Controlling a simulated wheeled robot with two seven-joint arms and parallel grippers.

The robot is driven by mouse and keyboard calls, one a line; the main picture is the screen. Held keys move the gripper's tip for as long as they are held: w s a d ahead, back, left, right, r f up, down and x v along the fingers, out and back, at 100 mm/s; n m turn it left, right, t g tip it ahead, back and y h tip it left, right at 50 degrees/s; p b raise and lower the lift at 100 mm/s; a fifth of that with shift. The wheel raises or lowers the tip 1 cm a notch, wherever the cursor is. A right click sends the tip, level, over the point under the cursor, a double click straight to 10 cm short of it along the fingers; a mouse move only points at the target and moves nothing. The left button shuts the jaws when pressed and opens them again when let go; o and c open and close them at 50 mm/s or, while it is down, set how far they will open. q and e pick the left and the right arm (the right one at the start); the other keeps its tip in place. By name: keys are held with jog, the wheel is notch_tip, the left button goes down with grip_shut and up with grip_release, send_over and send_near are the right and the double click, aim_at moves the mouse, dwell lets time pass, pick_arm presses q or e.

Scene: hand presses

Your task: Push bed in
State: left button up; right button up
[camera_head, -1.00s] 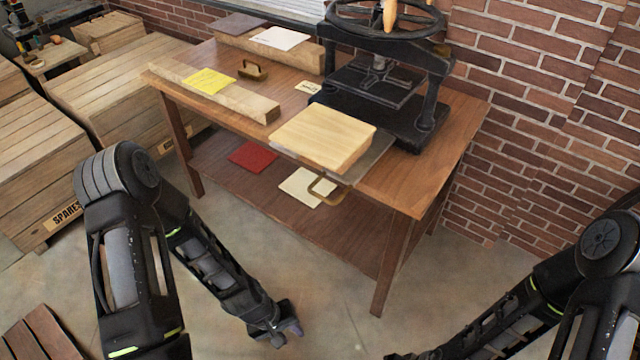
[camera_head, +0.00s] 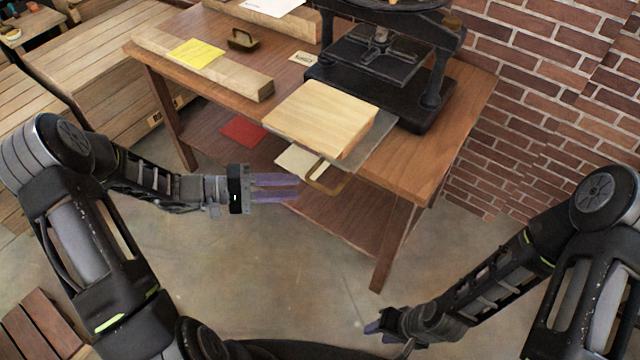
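The black hand press (camera_head: 385,62) stands at the back right of the wooden table. Its bed is a grey metal plate (camera_head: 376,143) that sticks out toward the front edge, with a pale wooden block (camera_head: 322,116) on it. A brass handle (camera_head: 328,180) hangs at the bed's front. My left gripper (camera_head: 298,187) is in front of the table, just left of the handle and apart from it; its two fingers point right with a narrow gap between them. My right gripper (camera_head: 368,328) is low over the floor in front of the table, pointing left; its finger opening is unclear.
A wooden beam (camera_head: 225,72) with a yellow sheet (camera_head: 196,54) and a small brass-handled object (camera_head: 242,39) are on the table's left. Red (camera_head: 243,131) and cream (camera_head: 299,159) sheets lie on the lower shelf. A brick wall (camera_head: 550,110) bounds the right.

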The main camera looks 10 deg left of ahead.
aim_at(321, 186)
pick_arm(q)
jog(key=p+x, duration=0.1)
jog(key=x, duration=0.5)
jog(key=shift+d+p, duration=0.35)
jog(key=shift+w+d+f, duration=0.1)
jog(key=shift+w+d, duration=0.2)
jog(key=shift+d, duration=0.2)
grip_shut()
dwell(0.8)
